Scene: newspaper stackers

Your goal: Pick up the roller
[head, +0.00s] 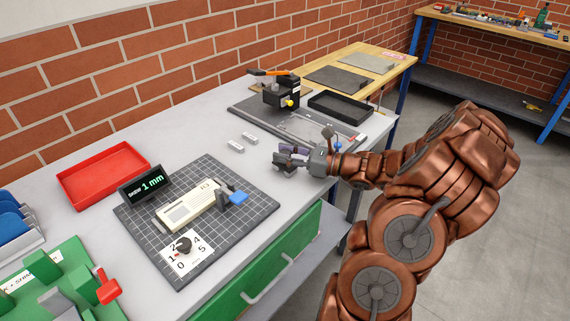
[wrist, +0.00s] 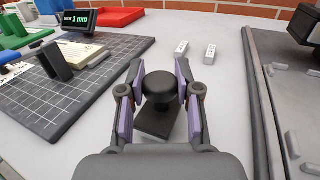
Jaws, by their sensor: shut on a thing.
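My gripper (wrist: 163,78) has its purple-padded fingers shut around the round black knob of a dark knobbed block (wrist: 162,86). A flat dark square base (wrist: 157,122) shows below the knob, over the grey table. I cannot tell whether the base touches the table, or whether this piece is the roller. In the head view my gripper (head: 284,162) is low over the table, right of the gridded mat, and largely hides the piece. A black device with an orange handle (head: 284,92) stands farther back on a dark plate; its form is unclear.
Two small light blocks (head: 243,140) lie just behind my gripper. A gridded mat (head: 262,208) with a cream device and dial is at left. A black tray (head: 340,107), a red tray (head: 103,174) and a green fixture (head: 40,275) take up other table space.

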